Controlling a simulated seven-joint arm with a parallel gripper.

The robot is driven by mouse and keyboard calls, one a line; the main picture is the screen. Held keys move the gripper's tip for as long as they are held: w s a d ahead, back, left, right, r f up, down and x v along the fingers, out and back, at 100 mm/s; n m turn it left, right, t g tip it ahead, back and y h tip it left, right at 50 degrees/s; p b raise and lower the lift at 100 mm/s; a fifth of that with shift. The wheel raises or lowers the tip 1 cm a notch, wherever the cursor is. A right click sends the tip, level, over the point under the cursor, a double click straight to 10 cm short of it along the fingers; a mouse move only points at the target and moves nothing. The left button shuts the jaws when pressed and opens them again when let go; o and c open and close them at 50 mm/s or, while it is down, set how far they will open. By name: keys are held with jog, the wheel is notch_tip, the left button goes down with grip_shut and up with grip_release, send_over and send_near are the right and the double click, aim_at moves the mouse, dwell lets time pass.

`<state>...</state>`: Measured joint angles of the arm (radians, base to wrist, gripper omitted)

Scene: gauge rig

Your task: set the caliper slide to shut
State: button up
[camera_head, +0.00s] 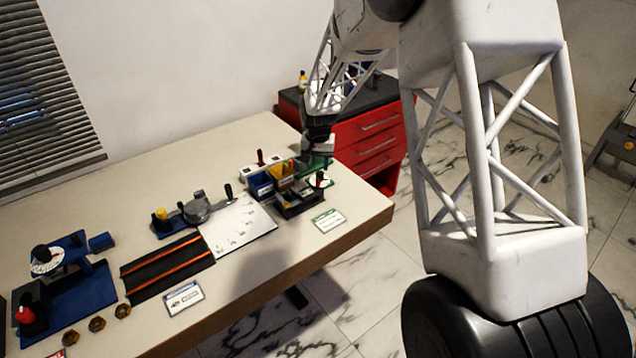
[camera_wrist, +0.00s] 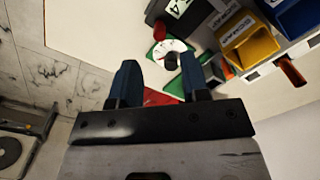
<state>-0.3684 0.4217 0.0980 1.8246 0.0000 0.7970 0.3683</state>
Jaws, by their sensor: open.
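I cannot tell for sure which part is the caliper slide. My gripper (camera_wrist: 160,80) is open, with two blue-black fingers apart and nothing seen between their tips. It also shows in the head view (camera_head: 318,158), over the right end of the bench. Just beyond the fingertips in the wrist view is a round white dial (camera_wrist: 178,46) with a dark knob, on a green and red base. The dial also shows beside my gripper in the head view (camera_head: 319,182). My gripper partly hides the dial's base.
The bench (camera_head: 330,260) holds a blue bin (camera_head: 261,185) and a yellow bin (camera_wrist: 250,45) close by. A grey round device (camera_head: 197,212), a striped black mat (camera_head: 165,268) and a blue fixture (camera_head: 75,295) stand further left. A red drawer cabinet (camera_head: 375,140) is behind.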

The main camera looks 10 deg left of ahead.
aim_at(318, 180)
jog(key=shift+f, duration=3.9)
grip_shut()
